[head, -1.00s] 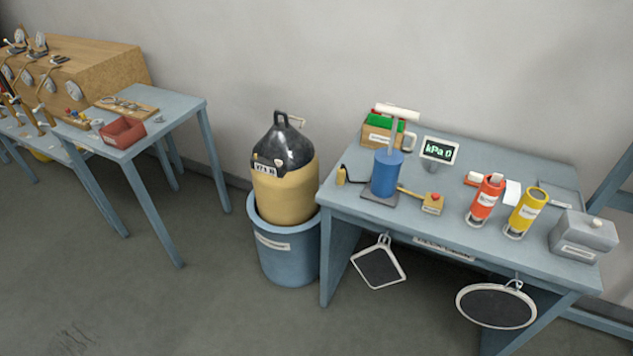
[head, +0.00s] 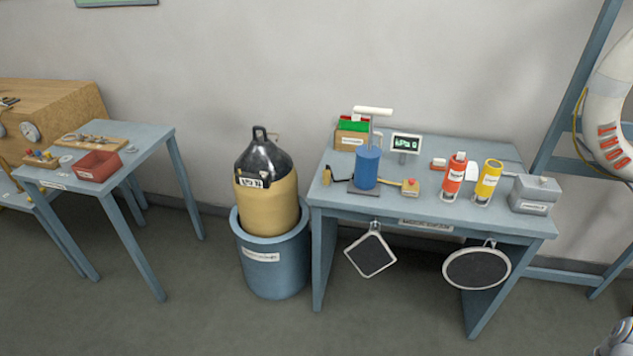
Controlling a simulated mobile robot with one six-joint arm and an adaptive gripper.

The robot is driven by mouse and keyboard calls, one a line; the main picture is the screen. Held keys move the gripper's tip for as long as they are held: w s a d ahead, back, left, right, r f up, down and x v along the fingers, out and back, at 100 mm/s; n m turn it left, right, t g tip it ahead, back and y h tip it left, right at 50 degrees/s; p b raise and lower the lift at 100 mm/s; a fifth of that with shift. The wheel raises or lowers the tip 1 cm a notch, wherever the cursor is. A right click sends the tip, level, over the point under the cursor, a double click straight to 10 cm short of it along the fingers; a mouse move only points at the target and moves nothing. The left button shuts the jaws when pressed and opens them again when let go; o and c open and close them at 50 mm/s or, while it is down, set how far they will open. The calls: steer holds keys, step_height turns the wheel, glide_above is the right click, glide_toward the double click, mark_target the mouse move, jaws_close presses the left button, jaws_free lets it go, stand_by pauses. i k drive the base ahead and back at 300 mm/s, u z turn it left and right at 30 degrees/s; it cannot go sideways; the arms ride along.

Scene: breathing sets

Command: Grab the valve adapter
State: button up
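No part is clearly readable as the valve adapter. A small brass-coloured piece (head: 327,177) stands at the left end of the right table, beside the blue hand pump (head: 366,168), and a dark hose seems to run to it. It is too small to identify for certain. Small coloured fittings sit in a wooden holder (head: 41,160) on the left table, also too small to identify. My gripper is not in view; only a grey and white part, probably of my arm, shows at the bottom right corner.
A yellow and black cylinder (head: 268,190) stands in a blue tub (head: 272,265) between the left table (head: 140,150) and the right table (head: 330,200). Red and yellow canisters and a grey box (head: 535,195) stand at right. Front floor is clear.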

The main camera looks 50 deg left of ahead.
mark_target(326, 174)
steer(key=u, duration=1.8)
steer(key=i, duration=1)
steer(key=z, duration=0.05)
